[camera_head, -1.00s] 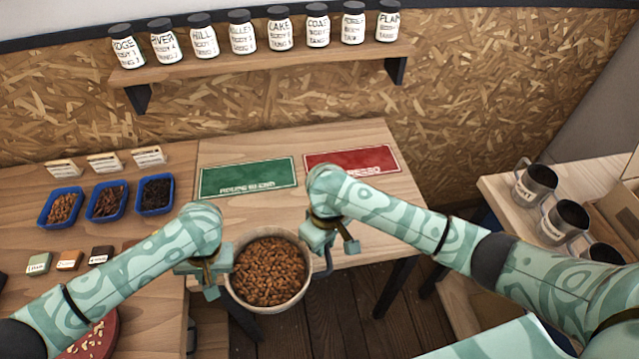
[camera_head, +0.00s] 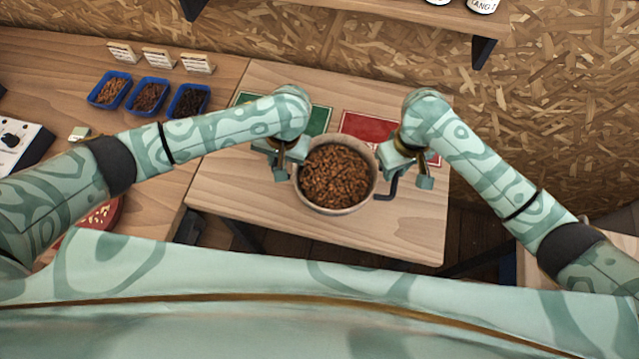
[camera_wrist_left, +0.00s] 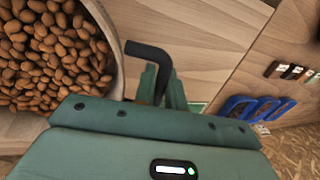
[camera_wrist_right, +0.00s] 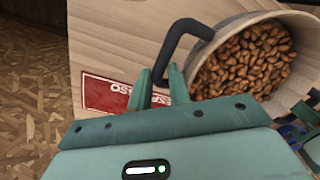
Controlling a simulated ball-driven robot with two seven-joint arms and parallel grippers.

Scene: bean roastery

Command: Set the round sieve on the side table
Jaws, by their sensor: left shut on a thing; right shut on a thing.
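The round sieve (camera_head: 333,207), full of brown beans, is between my two grippers over the side table (camera_head: 410,235). I cannot tell whether its base touches the table top. My left gripper (camera_head: 285,170) is shut on the sieve's left handle, a dark bent bar that shows in the left wrist view (camera_wrist_left: 150,52). My right gripper (camera_head: 405,178) is shut on the right handle, which shows in the right wrist view (camera_wrist_right: 178,38). The sieve looks about level, and its beans stay inside the rim.
A green mat (camera_head: 322,118) and a red mat (camera_head: 365,127) lie at the table's back, partly behind my arms. Blue trays (camera_head: 148,96) of beans and small cards stand on the left bench. The table's front and right parts are clear.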

